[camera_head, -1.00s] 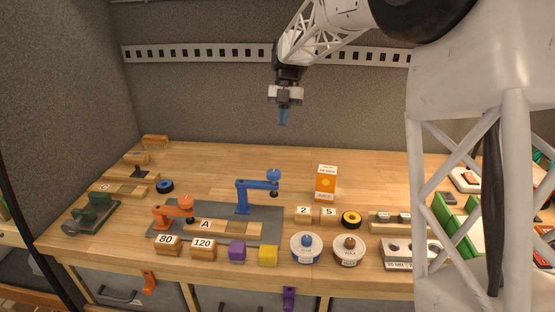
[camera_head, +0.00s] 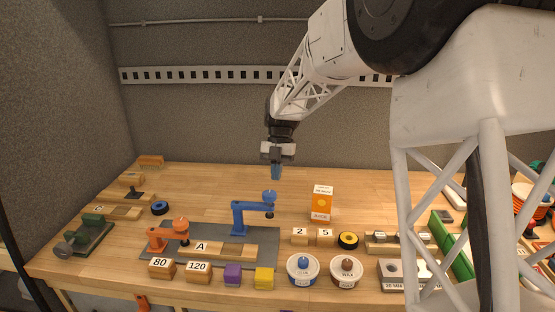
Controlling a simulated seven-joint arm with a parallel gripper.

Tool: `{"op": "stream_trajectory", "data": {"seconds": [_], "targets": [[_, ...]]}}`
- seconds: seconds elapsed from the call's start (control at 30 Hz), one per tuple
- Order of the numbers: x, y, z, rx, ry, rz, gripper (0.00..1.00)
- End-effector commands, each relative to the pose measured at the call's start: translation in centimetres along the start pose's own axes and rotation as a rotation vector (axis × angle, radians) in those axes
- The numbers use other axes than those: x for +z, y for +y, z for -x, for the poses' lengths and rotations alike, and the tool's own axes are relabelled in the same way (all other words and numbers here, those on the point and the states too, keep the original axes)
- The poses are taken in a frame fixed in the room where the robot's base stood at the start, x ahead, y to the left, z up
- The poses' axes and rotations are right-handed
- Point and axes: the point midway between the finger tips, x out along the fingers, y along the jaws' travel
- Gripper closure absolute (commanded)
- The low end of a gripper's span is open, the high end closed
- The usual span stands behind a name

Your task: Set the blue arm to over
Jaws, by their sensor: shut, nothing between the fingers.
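The blue arm (camera_head: 252,206) stands upright on the grey base plate (camera_head: 210,258) near the middle of the bench. Its horizontal bar points right and ends in a round blue knob (camera_head: 269,197) with a dark tip below. My gripper (camera_head: 276,172) points down just above and slightly right of the knob.
Blocks marked 80 (camera_head: 161,268) and 120 (camera_head: 198,271), a purple cube (camera_head: 232,274) and a yellow cube (camera_head: 264,278) line the front. Two round tins (camera_head: 302,268) and an orange box (camera_head: 321,204) stand to the right. Bench space behind the blue arm is clear.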

Motion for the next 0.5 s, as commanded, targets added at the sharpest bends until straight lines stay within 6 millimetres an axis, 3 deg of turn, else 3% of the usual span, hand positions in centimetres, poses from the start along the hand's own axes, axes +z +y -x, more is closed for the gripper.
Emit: {"op": "stream_trajectory", "data": {"seconds": [0.2,0.5], "targets": [[-2.5,0.0,-1.1,0.000,0.001,0.000,1.00],[-3.6,0.0,-1.6,0.000,0.000,0.000,1.00]]}}
